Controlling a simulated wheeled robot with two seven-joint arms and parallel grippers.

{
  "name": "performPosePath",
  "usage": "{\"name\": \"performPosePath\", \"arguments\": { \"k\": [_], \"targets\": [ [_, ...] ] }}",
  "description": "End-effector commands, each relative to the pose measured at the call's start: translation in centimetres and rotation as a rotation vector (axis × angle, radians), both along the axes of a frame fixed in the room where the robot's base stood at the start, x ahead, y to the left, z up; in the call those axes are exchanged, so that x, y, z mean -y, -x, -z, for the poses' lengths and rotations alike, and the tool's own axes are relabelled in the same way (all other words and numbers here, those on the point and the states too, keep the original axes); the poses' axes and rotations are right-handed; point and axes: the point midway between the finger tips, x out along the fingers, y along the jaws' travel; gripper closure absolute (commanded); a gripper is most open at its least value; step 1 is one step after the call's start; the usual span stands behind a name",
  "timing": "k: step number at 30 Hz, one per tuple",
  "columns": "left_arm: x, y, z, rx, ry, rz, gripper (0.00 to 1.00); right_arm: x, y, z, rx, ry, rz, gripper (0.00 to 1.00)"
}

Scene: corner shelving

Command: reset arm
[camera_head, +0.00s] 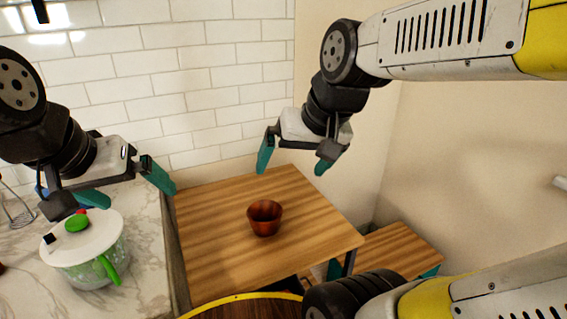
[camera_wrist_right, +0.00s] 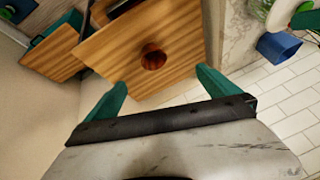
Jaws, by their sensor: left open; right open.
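My right gripper (camera_head: 294,164) hangs in the air above the back of the wooden shelf in the head view. Its teal fingers are apart and nothing is between them. In the right wrist view its fingers (camera_wrist_right: 162,92) are also spread and empty. My left gripper (camera_head: 125,190) is at the left, over the marble counter and near the pot, with its teal fingers apart and no object visibly held. A brown bowl (camera_head: 265,218) stands upright on the wooden shelf, apart from both grippers. The bowl also shows in the right wrist view (camera_wrist_right: 153,58).
The wooden shelf top (camera_head: 215,245) is clear around the bowl. A lower wooden surface (camera_head: 405,250) is at the right. A white-lidded pot (camera_head: 85,245) stands on the marble counter (camera_head: 140,285). A blue container (camera_wrist_right: 280,47) shows in the wrist view. Walls close off the back and right.

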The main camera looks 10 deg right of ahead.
Motion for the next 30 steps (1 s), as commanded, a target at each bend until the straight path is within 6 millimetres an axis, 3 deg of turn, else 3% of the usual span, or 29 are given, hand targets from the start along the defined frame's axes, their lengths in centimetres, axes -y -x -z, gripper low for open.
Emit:
{"name": "performPosePath", "arguments": {
  "k": [3, 7, 30],
  "targets": [
    [0.0, 0.0, 0.0, 0.0, 0.0, 0.0, 0.0, 0.0, 1.6, -0.1, 0.049, 0.028, -0.054, 0.0],
    [0.0, 0.0, 0.0, 0.0, 0.0, 0.0, 0.0, 0.0, 2.2, 0.0, 0.069, 0.042, -0.08, 0.0],
    [0.0, 0.0, 0.0, 0.0, 0.0, 0.0, 0.0, 0.0, 2.2, -0.1, 0.071, 0.043, -0.082, 0.0]
  ]
}}
